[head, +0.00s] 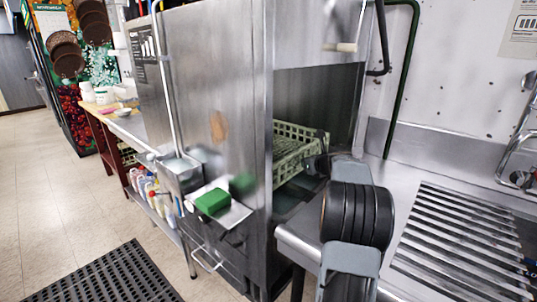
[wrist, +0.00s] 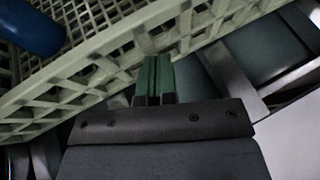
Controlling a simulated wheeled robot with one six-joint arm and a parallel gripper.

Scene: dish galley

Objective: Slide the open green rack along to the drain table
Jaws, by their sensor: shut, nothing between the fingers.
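The pale green lattice rack (head: 298,140) sits inside the steel dish machine, seen through its open side. In the wrist view the rack (wrist: 110,65) fills the upper left, and a blue item (wrist: 28,28) lies in it. My gripper (head: 310,167) is at the near side of the rack. In the wrist view my gripper's green fingers (wrist: 154,66) are together and empty, with their tips at the rack's lattice wall. I cannot tell whether they touch it. A counter (head: 124,124) stands beyond the machine on the left; I cannot tell if it is the drain table.
The steel machine (head: 222,115) blocks the middle, with a green sponge (head: 213,201) on a small shelf at its front. A steel counter with a slatted grate (head: 462,240) and a tap lies on the right. A black mat (head: 108,281) is on the floor.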

